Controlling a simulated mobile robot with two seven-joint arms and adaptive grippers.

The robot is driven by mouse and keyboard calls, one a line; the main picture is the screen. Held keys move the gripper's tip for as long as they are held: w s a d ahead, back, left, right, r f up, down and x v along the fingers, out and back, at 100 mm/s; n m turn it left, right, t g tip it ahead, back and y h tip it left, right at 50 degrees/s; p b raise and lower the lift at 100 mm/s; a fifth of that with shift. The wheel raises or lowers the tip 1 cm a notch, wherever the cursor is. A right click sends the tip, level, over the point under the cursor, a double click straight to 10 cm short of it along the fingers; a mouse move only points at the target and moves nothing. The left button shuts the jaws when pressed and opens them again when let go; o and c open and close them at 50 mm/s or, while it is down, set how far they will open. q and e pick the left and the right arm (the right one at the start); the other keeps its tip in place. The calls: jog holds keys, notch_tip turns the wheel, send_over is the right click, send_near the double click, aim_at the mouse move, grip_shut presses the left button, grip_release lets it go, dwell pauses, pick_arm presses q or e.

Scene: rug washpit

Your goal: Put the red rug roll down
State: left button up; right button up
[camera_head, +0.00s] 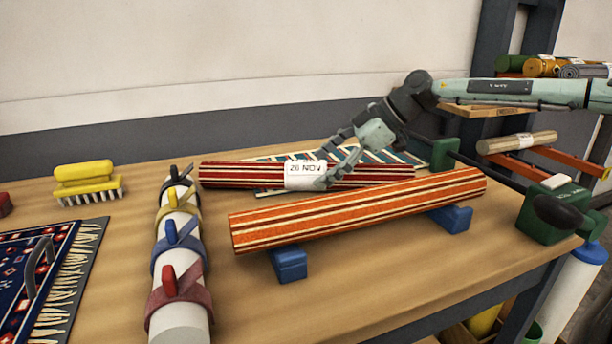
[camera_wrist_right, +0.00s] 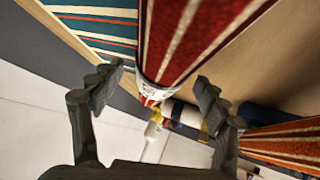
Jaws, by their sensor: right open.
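The red rug roll (camera_head: 235,175), dark red with cream stripes and a white paper band reading "26 NOV" (camera_head: 305,175), lies level at the back of the table, behind the orange roll. It looks to rest on a flat striped rug (camera_head: 268,155); its underside is partly hidden. My right gripper (camera_head: 336,160) is open at the band. In the right wrist view its fingertips (camera_wrist_right: 158,90) are spread, one on each side of the red roll (camera_wrist_right: 190,35), with gaps between fingers and roll. My left gripper is not in view.
An orange striped roll (camera_head: 350,210) lies in front on two blue blocks (camera_head: 288,263). A pale roll with coloured straps (camera_head: 180,255) lies to the left. A yellow brush (camera_head: 88,183) and a dark blue rug (camera_head: 35,270) are farther left. A green clamp-like device (camera_head: 552,212) sits at the right edge.

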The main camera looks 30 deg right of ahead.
jog(key=shift+x, duration=1.45)
jog(key=shift+c, duration=0.2)
jog(key=c, duration=1.7)
jog(key=shift+o, duration=0.2)
jog(key=shift+r, duration=0.1)
